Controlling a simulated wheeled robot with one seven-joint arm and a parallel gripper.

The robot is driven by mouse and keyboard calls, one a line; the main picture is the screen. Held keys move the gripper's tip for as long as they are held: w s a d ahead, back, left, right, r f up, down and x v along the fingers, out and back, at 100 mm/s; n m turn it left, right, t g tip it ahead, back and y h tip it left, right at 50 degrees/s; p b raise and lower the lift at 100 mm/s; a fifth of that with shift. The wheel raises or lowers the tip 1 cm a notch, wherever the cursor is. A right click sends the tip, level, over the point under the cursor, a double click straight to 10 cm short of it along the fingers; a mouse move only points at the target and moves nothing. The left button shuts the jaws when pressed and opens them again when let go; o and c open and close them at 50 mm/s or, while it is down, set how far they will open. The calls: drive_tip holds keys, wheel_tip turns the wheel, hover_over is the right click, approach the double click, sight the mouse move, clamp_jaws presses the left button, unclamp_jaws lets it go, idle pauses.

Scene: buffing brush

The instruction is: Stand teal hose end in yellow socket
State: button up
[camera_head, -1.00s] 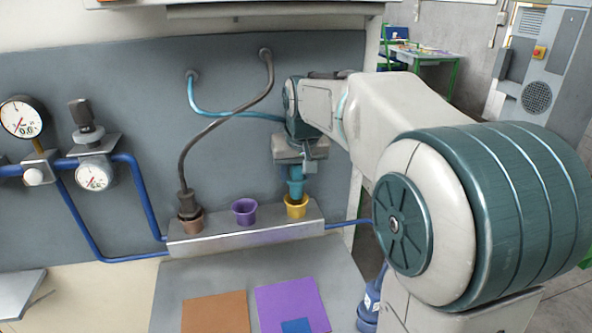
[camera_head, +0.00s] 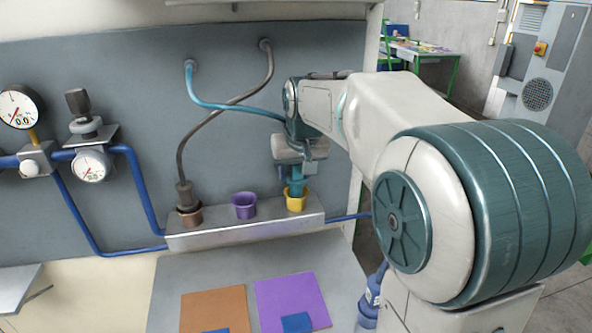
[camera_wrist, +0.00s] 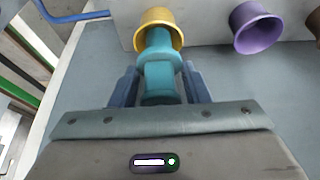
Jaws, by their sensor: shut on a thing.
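The teal hose end (camera_wrist: 158,74) is between the fingers of my gripper (camera_wrist: 158,88), which is shut on it. Its tip is inside the mouth of the yellow socket (camera_wrist: 143,18) in the wrist view. In the head view my gripper (camera_head: 296,178) is right above the yellow socket (camera_head: 296,203), and the hose end (camera_head: 297,187) stands about upright in it. How deep the tip sits is hidden by the socket wall. The teal hose (camera_head: 225,108) runs from the back panel to behind my gripper.
A purple socket (camera_head: 244,206) stands left of the yellow one on the grey ledge (camera_head: 245,232). The brown hose end (camera_head: 186,199) stands in the brown socket at the far left; its hose crosses the teal one. Orange and purple mats (camera_head: 290,292) lie on the bench below.

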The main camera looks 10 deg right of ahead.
drive_tip(key=shift+f, duration=0.1)
idle(0.3)
drive_tip(key=shift+f+b, duration=0.65)
drive_tip(key=shift+f, duration=0.05)
drive_tip(key=o, duration=1.1)
drive_tip(key=v, duration=1.3)
drive_tip(key=s+f+g, duration=0.1)
drive_tip(key=s+f, duration=1.8)
drive_tip(key=f, duration=0.2)
drive_tip(key=shift+s+f+g, duration=0.2)
drive_tip(key=shift+f+g, duration=0.1)
drive_tip(key=shift+g, duration=0.1)
